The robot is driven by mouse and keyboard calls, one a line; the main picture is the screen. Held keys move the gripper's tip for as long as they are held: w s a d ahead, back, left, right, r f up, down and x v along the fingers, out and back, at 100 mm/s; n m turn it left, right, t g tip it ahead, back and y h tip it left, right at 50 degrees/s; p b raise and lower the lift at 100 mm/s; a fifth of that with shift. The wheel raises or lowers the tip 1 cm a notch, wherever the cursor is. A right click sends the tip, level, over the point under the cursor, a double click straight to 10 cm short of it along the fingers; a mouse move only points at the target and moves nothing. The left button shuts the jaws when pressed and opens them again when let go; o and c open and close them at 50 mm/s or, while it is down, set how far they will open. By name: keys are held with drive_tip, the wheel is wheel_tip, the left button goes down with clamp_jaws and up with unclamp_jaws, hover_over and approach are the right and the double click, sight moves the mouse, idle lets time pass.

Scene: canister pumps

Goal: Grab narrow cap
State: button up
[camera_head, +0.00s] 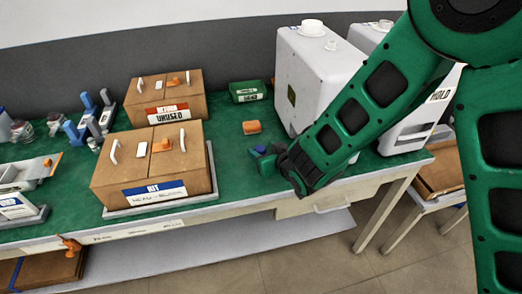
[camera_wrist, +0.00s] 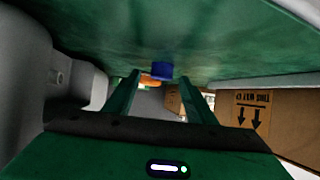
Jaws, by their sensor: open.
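A small blue cap (camera_wrist: 162,70) sits on the green table top, which fills the upper part of the wrist view. It appears between the tips of my gripper (camera_wrist: 160,83), whose two green fingers are spread with nothing held. I cannot tell if the cap is fully between the fingers or just beyond them. In the head view my gripper (camera_head: 264,160) is low over the front of the table, with the blue cap (camera_head: 260,149) at its fingertips, partly covered.
An orange block (camera_head: 251,127) lies just behind the cap. A white canister (camera_head: 315,80) stands to the right, close to my arm. The cardboard kit box (camera_head: 152,170) is to the left. A green bin (camera_head: 247,92) is farther back.

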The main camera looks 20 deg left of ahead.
drive_tip(key=shift+w+a+f, duration=0.35)
drive_tip(key=shift+w+a, duration=0.05)
drive_tip(key=c, duration=1.1)
drive_tip(key=shift+r, duration=0.1)
